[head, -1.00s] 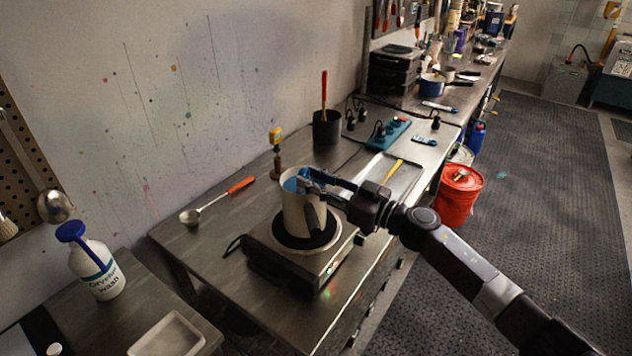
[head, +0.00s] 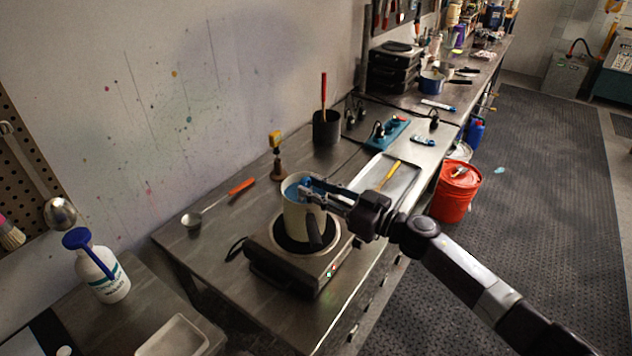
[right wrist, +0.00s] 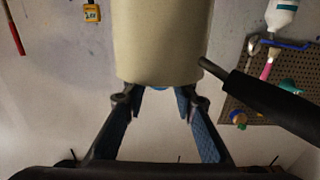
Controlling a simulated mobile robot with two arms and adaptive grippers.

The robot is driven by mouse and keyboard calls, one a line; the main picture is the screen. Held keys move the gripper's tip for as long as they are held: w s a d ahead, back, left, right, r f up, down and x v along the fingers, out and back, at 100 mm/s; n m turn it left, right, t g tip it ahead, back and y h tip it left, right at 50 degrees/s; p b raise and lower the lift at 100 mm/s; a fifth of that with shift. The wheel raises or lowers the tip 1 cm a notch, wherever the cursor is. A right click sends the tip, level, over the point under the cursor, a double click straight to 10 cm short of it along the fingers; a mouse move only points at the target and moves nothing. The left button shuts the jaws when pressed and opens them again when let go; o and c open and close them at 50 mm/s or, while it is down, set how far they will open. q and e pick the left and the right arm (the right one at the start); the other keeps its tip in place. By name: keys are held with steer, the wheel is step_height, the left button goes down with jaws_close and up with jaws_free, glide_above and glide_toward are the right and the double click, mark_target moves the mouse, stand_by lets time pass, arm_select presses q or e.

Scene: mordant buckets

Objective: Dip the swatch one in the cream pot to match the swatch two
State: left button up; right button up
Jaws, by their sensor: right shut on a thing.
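The cream pot (head: 292,217) stands upright on a hot plate, with blue showing inside its rim and its dark handle toward the front. My right gripper (head: 306,187) is at the pot's mouth, fingers reaching in over the right rim. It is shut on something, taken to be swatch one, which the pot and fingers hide. In the right wrist view, the pot's pale wall (right wrist: 160,45) covers the fingertips. I cannot make out swatch two in either view. My left gripper is not in view.
The hot plate (head: 272,268) sits near the bench's front edge. A ladle with an orange handle (head: 240,187) lies to the left. A tray (head: 408,182) lies behind my right wrist, and a red bucket (head: 455,196) stands on the floor.

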step_height(320, 180, up, 7)
steer(key=p, duration=0.6)
steer(key=shift+a, duration=0.1)
stand_by(2.9)
steer(key=shift+r, duration=2.45)
